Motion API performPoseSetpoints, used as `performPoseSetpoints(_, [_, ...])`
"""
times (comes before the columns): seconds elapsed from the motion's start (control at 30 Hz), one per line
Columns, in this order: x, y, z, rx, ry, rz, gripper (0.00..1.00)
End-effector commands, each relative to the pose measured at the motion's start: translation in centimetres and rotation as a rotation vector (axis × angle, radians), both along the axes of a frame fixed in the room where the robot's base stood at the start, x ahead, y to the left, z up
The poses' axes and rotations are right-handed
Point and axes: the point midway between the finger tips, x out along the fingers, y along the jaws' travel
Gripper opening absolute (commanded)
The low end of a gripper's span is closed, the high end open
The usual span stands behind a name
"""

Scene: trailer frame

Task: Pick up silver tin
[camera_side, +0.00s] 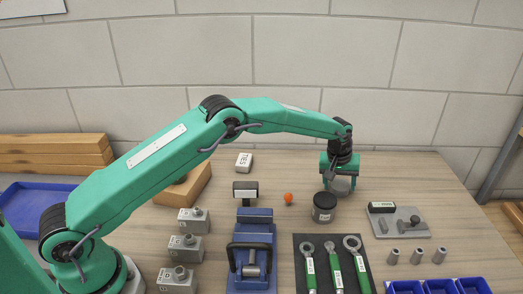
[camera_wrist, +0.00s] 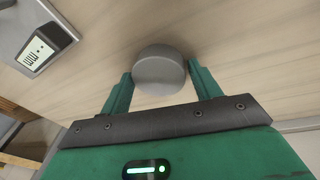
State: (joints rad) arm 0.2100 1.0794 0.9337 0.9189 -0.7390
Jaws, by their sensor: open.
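The silver tin (camera_side: 342,184) stands on the wooden table at the back right in the side view, partly covered by my gripper (camera_side: 340,178). In the wrist view the tin (camera_wrist: 159,70) is a plain grey round tin just beyond and between the fingertips of my gripper (camera_wrist: 160,82). My gripper points down over the tin with its green fingers open, one on each side. I cannot tell whether either finger touches the tin.
A dark lidded jar (camera_side: 324,207) stands close in front of the tin. An orange ball (camera_side: 289,198) lies to its left. A grey plate with a labelled block (camera_side: 382,207) is to the right. Wrenches on a black mat (camera_side: 333,265), a blue vise (camera_side: 251,255) and blue bins (camera_side: 438,286) are nearer.

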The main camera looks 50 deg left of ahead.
Motion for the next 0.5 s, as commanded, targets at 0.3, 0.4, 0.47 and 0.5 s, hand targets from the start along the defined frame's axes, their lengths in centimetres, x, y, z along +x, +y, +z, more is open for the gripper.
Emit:
performPoseSetpoints(0.3, [0.0, 0.0, 0.02, 0.0, 0.0, 0.0, 0.33])
performPoseSetpoints(0.4, [0.0, 0.0, 0.05, 0.0, 0.0, 0.0, 0.33])
performPoseSetpoints(0.47, [0.01, 0.0, 0.05, 0.0, 0.0, 0.0, 0.33])
performPoseSetpoints(0.5, [0.01, 0.0, 0.05, 0.0, 0.0, 0.0, 0.33])
